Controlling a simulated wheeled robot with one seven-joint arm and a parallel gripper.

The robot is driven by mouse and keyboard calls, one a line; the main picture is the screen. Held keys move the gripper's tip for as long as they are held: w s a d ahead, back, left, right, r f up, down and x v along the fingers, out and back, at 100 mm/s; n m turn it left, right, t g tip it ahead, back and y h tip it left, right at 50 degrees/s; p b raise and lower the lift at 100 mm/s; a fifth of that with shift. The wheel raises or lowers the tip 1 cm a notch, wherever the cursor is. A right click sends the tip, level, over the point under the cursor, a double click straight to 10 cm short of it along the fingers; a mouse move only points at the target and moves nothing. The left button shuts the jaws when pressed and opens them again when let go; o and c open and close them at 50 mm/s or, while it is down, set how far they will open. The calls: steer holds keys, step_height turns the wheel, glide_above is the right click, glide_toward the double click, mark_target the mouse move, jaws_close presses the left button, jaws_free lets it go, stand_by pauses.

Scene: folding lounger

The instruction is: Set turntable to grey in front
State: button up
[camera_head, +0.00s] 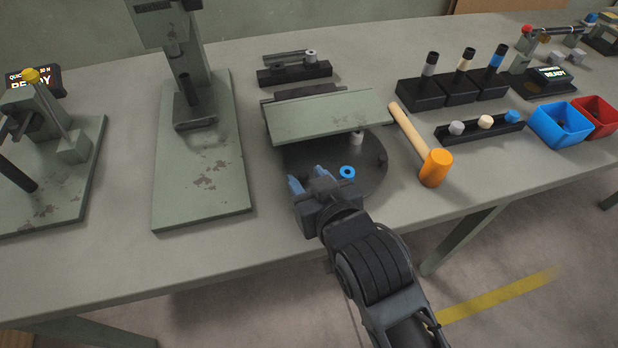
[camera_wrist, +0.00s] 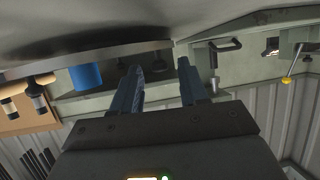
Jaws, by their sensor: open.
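The turntable (camera_head: 372,178) is a dark round disc on the bench, partly under a raised grey-green plate (camera_head: 325,118). A blue piece with a dark centre (camera_head: 347,172) stands on the disc at the near side. A grey piece (camera_head: 356,138) stands farther back, at the plate's near edge. The plate hides the rest of the disc. My gripper (camera_head: 309,184) is open and empty at the disc's near left edge, left of the blue piece. In the wrist view my two fingers (camera_wrist: 156,82) are apart with nothing between them, and a blue cylinder (camera_wrist: 87,76) shows to their left.
An orange mallet (camera_head: 434,167) lies right of the turntable. A grey-green press (camera_head: 205,165) stands to the left. Black blocks with coloured-band handles (camera_head: 464,85), a rack of coloured pieces (camera_head: 480,128), and a blue bin (camera_head: 560,125) and red bin (camera_head: 597,116) are to the right.

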jaws_close()
stand_by(0.4)
